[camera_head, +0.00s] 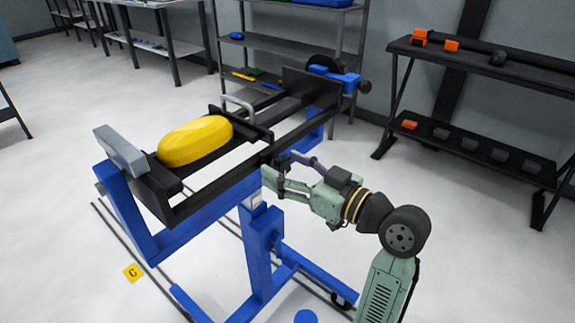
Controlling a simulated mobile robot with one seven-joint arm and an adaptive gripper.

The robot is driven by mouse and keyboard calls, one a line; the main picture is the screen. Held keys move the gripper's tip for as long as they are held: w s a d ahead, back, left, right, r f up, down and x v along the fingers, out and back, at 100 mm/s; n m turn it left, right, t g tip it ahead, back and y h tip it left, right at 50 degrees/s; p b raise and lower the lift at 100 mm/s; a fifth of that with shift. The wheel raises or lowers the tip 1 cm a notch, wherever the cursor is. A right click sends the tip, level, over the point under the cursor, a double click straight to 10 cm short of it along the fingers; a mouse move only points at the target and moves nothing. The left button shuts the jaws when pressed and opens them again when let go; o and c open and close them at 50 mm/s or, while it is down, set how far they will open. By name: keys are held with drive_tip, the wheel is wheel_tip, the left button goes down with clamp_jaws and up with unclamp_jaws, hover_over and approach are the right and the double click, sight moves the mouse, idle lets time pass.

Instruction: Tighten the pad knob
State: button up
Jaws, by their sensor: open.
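My gripper (277,168) is open, its fingers pointing left at the near side of a black-railed stand (225,180) on a blue frame. Small dark parts lie close to the fingertips; I cannot tell whether one is the pad knob or whether the fingers touch it. A round dark knob (365,87) also shows at the stand's far right end, beside a blue block (345,79). A smooth yellow piece (195,141) rests on the stand. A grey pad (121,150) stands tilted at the left end.
A grey handle (238,104) rises behind the yellow piece. A black shelf bench (490,65) with orange and dark items stands at the right. Metal shelving (290,45) and a table (160,4) stand behind. The floor left of the stand is largely clear.

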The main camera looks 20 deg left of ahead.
drive_tip(key=shift+c, duration=0.4)
drive_tip(key=c, duration=1.1)
